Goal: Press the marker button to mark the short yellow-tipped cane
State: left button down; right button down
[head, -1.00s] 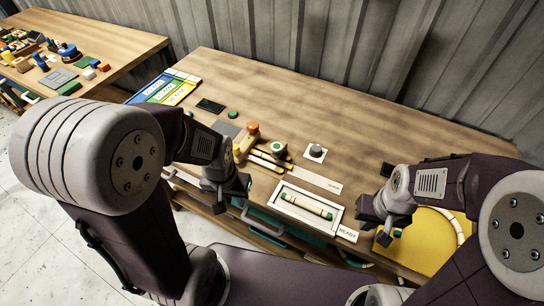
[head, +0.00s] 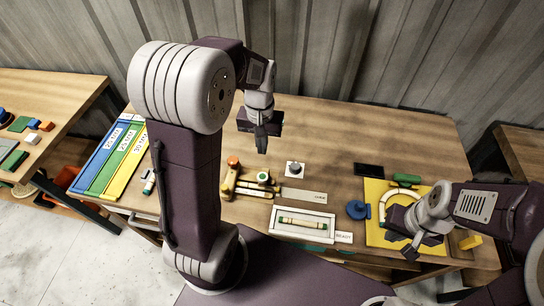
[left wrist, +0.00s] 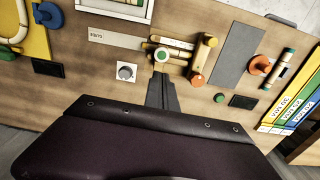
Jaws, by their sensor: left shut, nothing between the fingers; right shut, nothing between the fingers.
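A short pale cane (head: 303,222) with coloured ends lies in the white-framed tray by the READY label; its tip colours are too small to be sure of. Left of it, a round green-topped button (head: 263,177) stands by short dark-banded cane pieces (head: 258,187); the button also shows in the left wrist view (left wrist: 162,55). A grey knob (head: 295,169) sits on a white square plate behind the tray. My left gripper (head: 262,146) is shut and empty, raised behind the button, fingers pointing down. My right gripper (head: 410,250) is shut and empty over the yellow board's front edge.
A wooden fixture with an orange knob (head: 232,164) stands left of the button. Coloured strips (head: 112,155) lie at the left.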

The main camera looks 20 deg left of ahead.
aim_at(263, 176)
pick_arm(q)
jog(key=f+p, duration=0.1)
jog(key=f, duration=1.2)
jog(key=shift+s, duration=0.2)
jog(key=shift+f, duration=0.1)
pick_arm(e)
jog(key=shift+d+r, duration=0.2)
jog(key=shift+r, duration=0.8)
